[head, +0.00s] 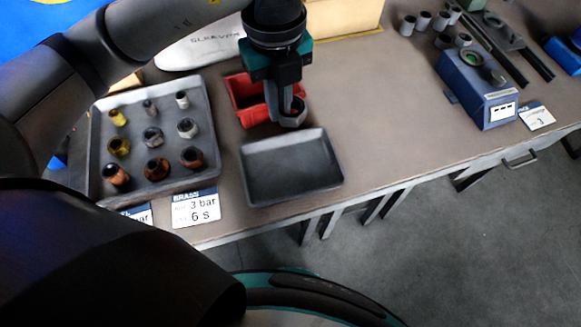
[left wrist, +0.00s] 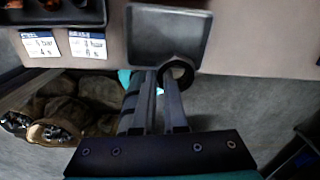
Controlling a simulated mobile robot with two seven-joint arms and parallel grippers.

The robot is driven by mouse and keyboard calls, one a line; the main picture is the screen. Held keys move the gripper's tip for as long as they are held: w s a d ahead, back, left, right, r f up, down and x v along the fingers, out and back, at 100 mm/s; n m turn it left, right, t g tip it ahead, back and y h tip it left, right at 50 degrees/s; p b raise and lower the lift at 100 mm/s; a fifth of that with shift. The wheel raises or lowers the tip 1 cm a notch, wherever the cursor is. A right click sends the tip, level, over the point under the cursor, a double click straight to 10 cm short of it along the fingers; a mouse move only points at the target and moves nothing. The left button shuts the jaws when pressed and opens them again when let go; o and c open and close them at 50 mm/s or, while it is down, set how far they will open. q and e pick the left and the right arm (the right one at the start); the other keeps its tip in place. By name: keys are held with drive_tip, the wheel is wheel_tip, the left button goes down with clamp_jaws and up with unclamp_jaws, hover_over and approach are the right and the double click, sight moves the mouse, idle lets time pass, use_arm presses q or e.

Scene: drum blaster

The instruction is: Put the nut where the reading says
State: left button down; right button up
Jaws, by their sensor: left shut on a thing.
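My left gripper (head: 288,100) is shut on a grey nut (head: 294,115), held above the table between the red bin and a small dark tray (head: 290,168). In the left wrist view the nut (left wrist: 179,72) shows as a dark ring at the tips of the gripper (left wrist: 160,85), overlapping the small tray's near edge (left wrist: 140,62). The small tray is empty. The red bin (head: 243,98) is partly hidden behind my gripper. A blue device (head: 478,90) has a white display whose marks I cannot read. My right gripper is not in view.
A grey tray (head: 96,150) holds several yellow, grey and copper-coloured fittings. A card (head: 195,208) reads "BRASS 3 bar 6 s"; another card beside it is partly hidden. The table middle is clear.

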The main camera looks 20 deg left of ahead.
use_arm(q)
drive_tip(key=shift+r+n, duration=0.1)
drive_tip(key=shift+n, duration=0.2)
drive_tip(key=shift+f, duration=0.25)
drive_tip(key=b, duration=0.4)
hover_over(283, 174)
wheel_tip(283, 174, down, 15)
drive_tip(key=shift+r, duration=0.1)
wheel_tip(283, 174, down, 4)
drive_tip(key=shift+f+b, duration=0.25)
drive_tip(key=shift+b, duration=0.2)
drive_tip(key=shift+w+f, duration=0.1)
drive_tip(key=shift+f, duration=0.35)
drive_tip(key=c, duration=1)
unclamp_jaws()
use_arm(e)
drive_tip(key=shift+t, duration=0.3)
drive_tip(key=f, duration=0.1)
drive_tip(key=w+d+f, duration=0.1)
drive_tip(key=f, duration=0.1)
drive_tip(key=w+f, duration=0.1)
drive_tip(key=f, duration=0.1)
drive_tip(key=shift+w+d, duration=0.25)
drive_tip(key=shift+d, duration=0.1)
use_arm(q)
drive_tip(key=shift+r, duration=0.1)
